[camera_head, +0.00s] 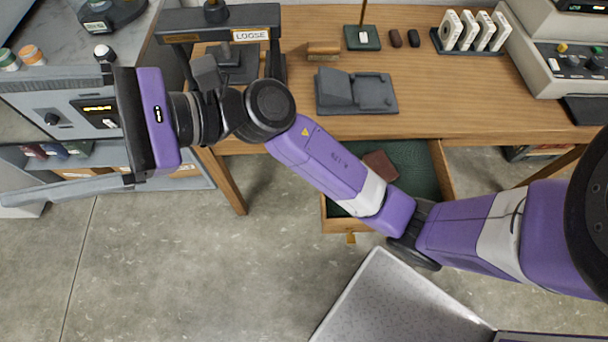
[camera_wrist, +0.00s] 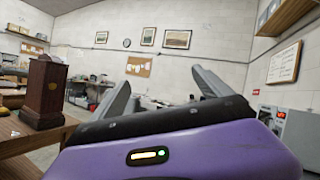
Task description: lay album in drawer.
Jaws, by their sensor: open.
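The open drawer (camera_head: 330,208) under the wooden desk has a green lining. A reddish-brown, flat, book-like item (camera_head: 381,166), which may be the album, lies inside it, partly hidden by my arm. My arm crosses in front of the drawer. My gripper is at the left of the head view, well away from the drawer and pointing left. In the wrist view, my gripper (camera_wrist: 163,86) has its two grey fingers spread apart with nothing between them.
The desk (camera_head: 440,110) carries a dark grey stand (camera_head: 356,92), a small brown block (camera_head: 323,50), a rack of white items (camera_head: 470,32) and a grey machine (camera_head: 565,60). A "LOOSE" sign (camera_head: 250,34) stands at the back left. A speckled grey surface (camera_head: 390,305) sits in front.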

